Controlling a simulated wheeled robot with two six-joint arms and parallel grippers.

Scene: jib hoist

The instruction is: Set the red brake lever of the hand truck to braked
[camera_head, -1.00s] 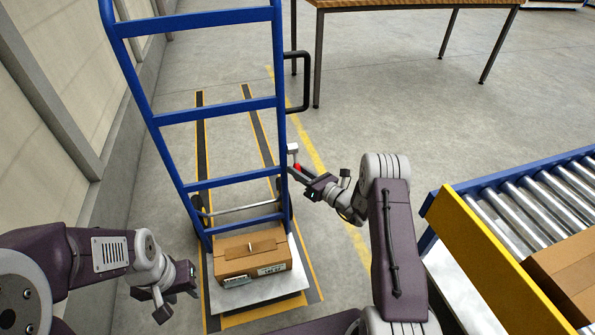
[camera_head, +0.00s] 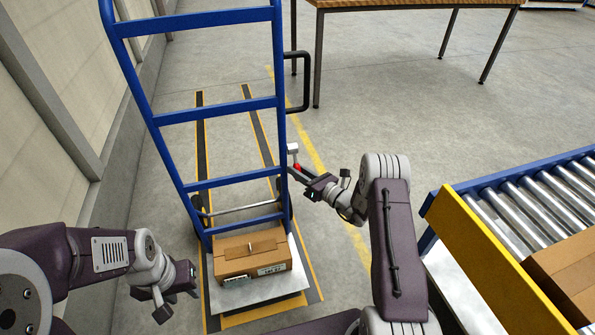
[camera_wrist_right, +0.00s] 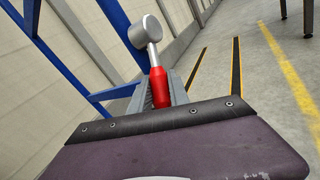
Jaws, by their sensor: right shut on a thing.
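The blue hand truck (camera_head: 220,184) stands upright at the centre left in the head view. Its red brake lever (camera_head: 297,167) is at the right upright, low down, mostly hidden by my right gripper. In the right wrist view the red lever (camera_wrist_right: 159,88) stands between the grey fingers, with a silver knob (camera_wrist_right: 145,31) above it. My right gripper (camera_head: 298,171) is shut on the red lever; its fingers show on both sides of it in the right wrist view (camera_wrist_right: 158,92). My left gripper (camera_head: 178,289) hangs at lower left, away from the hand truck; its opening is unclear.
A cardboard box (camera_head: 249,252) sits on the hand truck's plate (camera_head: 222,296). A roller conveyor (camera_head: 500,200) with a yellow side stands at right, carrying another box (camera_head: 566,275). A wooden table (camera_head: 400,3) is at the back. A wall (camera_head: 60,75) runs along the left.

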